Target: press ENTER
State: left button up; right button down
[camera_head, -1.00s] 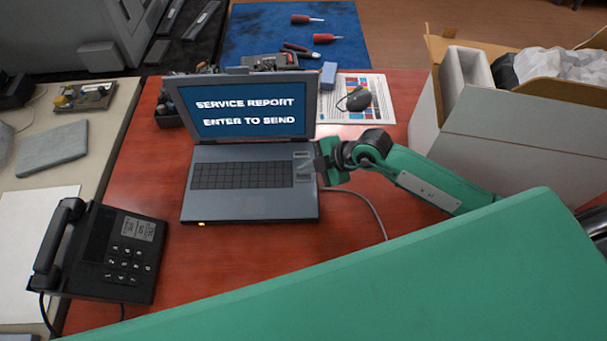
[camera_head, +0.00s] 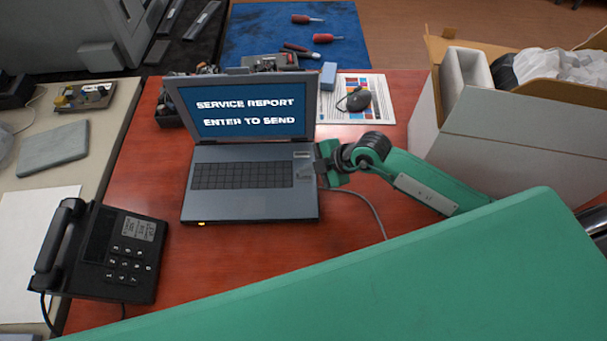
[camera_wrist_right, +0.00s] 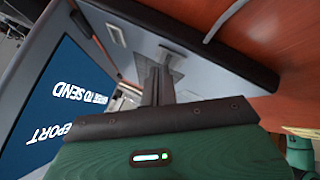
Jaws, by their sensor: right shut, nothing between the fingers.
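The open laptop (camera_head: 250,207) stands on the red-brown table, its screen (camera_head: 250,110) reading "SERVICE REPORT ENTER TO SEND". Its dark keyboard (camera_head: 235,175) faces me. My right gripper (camera_head: 308,172) is at the right side of the laptop, over the area right of the main key block. The left gripper is not in view.
A black desk phone (camera_head: 110,255) sits at the left front. A mouse (camera_head: 358,99) lies on a printed sheet behind my right wrist. An open carton (camera_head: 510,135) stands at the right. A cable runs across the table beside the laptop.

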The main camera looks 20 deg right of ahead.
jog(key=shift+f, duration=0.4)
dwell(0.5)
jog(key=shift+r, duration=0.1)
jog(key=shift+r+p, duration=0.7)
jog(key=shift+p, duration=0.45)
notch_tip(320, 180, up, 5)
jog(key=p, duration=0.5)
jog(key=shift+r+p, duration=0.1)
jog(key=shift+p, duration=0.3)
